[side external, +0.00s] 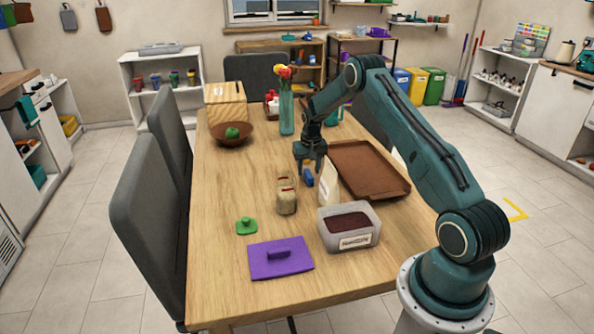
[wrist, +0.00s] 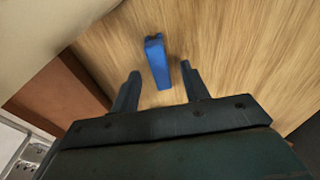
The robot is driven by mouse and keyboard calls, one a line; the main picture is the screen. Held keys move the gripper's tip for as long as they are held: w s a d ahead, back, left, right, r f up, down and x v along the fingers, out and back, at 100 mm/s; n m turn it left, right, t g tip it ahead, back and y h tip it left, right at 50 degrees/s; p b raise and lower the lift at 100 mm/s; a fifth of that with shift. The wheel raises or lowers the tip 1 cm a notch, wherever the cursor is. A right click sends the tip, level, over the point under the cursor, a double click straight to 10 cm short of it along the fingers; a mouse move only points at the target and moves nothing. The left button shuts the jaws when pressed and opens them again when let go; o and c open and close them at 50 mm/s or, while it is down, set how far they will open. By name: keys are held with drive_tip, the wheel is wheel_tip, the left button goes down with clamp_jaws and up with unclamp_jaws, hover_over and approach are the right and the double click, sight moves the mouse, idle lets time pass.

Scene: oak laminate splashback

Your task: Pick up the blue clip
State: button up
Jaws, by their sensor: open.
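The blue clip (side external: 308,178) stands or lies on the wooden table, near its middle; I cannot tell which. It also shows in the wrist view (wrist: 157,62), just past and between my two fingertips. My gripper (side external: 309,166) is open and empty, pointing down just above and behind the clip in the side view. No finger visibly touches the clip.
A pale upright packet (side external: 328,184) and a brown tray (side external: 372,170) stand close to the right. A beige jar (side external: 286,197) is in front. A grey tub (side external: 349,237), purple lid (side external: 281,262) and green piece (side external: 246,226) lie nearer. The table's left side is mostly clear.

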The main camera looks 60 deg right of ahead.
drive_tip(key=shift+w+d+f, duration=0.1)
drive_tip(key=shift+d+f, duration=0.05)
drive_tip(key=shift+f, duration=1.25)
drive_tip(key=shift+c, duration=0.4)
clamp_jaws()
